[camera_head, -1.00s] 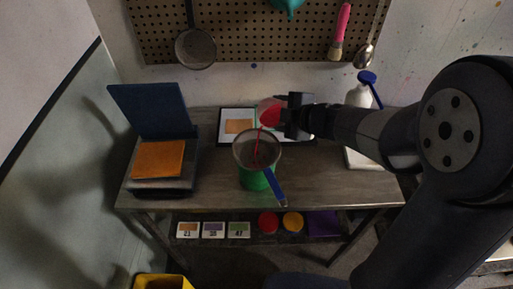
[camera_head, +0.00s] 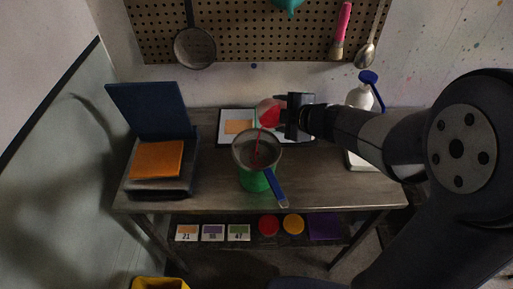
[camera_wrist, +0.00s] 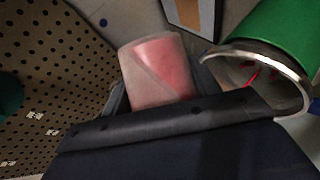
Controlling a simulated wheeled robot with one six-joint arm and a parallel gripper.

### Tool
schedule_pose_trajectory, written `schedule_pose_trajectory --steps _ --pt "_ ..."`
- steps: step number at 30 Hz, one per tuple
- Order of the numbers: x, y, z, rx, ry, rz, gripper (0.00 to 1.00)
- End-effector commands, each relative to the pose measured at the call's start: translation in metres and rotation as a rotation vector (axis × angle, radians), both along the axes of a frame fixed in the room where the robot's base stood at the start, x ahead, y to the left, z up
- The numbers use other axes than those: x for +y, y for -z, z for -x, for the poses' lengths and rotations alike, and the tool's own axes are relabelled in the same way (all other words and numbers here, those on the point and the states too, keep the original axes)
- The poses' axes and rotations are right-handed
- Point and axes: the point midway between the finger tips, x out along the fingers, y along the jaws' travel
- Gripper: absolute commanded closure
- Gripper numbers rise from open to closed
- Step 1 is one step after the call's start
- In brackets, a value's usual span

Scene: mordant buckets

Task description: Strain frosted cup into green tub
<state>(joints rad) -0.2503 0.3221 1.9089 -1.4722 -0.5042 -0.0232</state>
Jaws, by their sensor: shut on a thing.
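The frosted cup (camera_head: 267,112) is held tilted by my gripper (camera_head: 284,113), which is shut on it. Red liquid runs from its lip in a thin stream into a strainer (camera_head: 275,186). The strainer rests over the mouth of the green tub (camera_head: 254,181), its blue handle pointing to the front right. In the wrist view the cup (camera_wrist: 157,68) is translucent with red inside, between my gripper's jaws (camera_wrist: 160,95). The green tub (camera_wrist: 283,32) and the strainer's metal rim (camera_wrist: 262,46) are to its right, with red streaks on the mesh. The level inside the tub is hidden.
A framed orange sample (camera_head: 238,127) lies behind the tub. A press-like device with a raised blue lid (camera_head: 150,108) stands left. A white bottle (camera_head: 359,97) with a blue top stands at the right back. Number cards and coloured lids sit on the lower shelf. The front right tabletop is clear.

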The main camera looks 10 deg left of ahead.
Motion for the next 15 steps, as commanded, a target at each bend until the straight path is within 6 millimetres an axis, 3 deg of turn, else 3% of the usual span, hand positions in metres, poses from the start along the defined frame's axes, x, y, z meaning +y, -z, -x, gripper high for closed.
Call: schedule_pose_trajectory --steps 15 --pt "0.0004 0.0013 0.0000 -0.029 0.000 0.017 0.70"
